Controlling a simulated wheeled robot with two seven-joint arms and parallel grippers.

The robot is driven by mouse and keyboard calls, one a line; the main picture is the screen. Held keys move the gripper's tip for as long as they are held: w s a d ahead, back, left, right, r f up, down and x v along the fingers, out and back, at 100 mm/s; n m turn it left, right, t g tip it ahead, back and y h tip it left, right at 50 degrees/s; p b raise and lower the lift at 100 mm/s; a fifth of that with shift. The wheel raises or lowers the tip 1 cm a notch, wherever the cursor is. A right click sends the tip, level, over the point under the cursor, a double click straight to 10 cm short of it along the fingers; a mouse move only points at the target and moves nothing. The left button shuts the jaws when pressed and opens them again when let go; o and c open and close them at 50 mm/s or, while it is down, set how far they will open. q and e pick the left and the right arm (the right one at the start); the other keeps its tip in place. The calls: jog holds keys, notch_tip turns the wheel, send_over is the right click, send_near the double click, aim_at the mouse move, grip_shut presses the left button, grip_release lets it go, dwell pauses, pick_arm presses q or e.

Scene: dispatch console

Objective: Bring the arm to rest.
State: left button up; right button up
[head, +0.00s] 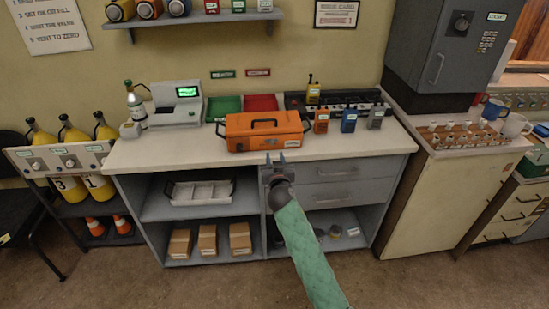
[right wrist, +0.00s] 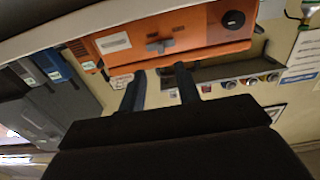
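My right gripper (head: 275,159) is in front of the counter's front edge, just below the orange case in the head view. Its arm, in a green sleeve, reaches up from the bottom of the picture. In the right wrist view its two dark fingers (right wrist: 160,88) stand apart with nothing held between them. The orange case (head: 264,134) lies closed on the counter with its dark handle on top. It also shows beyond the fingertips in the right wrist view (right wrist: 195,35), and I see no clear contact. My left gripper is not in view.
The white counter (head: 190,150) has drawers (head: 335,194) and open shelves below. Orange, blue and grey radios (head: 348,120) stand right of the case. A printer-like device (head: 178,103) is at left. Yellow cylinders (head: 72,134) stand far left. Floor (head: 210,285) in front is clear.

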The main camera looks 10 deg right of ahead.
dwell(0.4)
notch_tip(320, 180, down, 17)
jog(key=s+d+n+g, duration=0.2)
jog(key=n+g, duration=0.1)
jog(key=g, duration=0.2)
jog(key=s+d+f+g+y, duration=0.1)
jog(key=s+f+g, duration=0.2)
jog(key=s+f, duration=0.55)
jog(key=s+d+f+g, duration=0.15)
jog(key=s+f, duration=0.35)
jog(key=f, duration=0.7)
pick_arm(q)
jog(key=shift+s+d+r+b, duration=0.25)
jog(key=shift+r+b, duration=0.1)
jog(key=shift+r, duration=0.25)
pick_arm(e)
jog(key=s+d+f+g, duration=0.1)
jog(key=s+f+g, duration=0.1)
jog(key=s+f, duration=0.6)
jog(key=s+d+f+g, duration=0.2)
jog(key=s+f, duration=0.6)
jog(key=s, duration=1.2)
jog(key=s+d+f+g, duration=0.2)
jog(key=s+f, duration=0.6)
jog(key=s, duration=0.6)
jog(key=shift+s+d+m+g, duration=0.15)
jog(key=shift+s+m+g, duration=0.1)
jog(key=shift+m+g, duration=0.1)
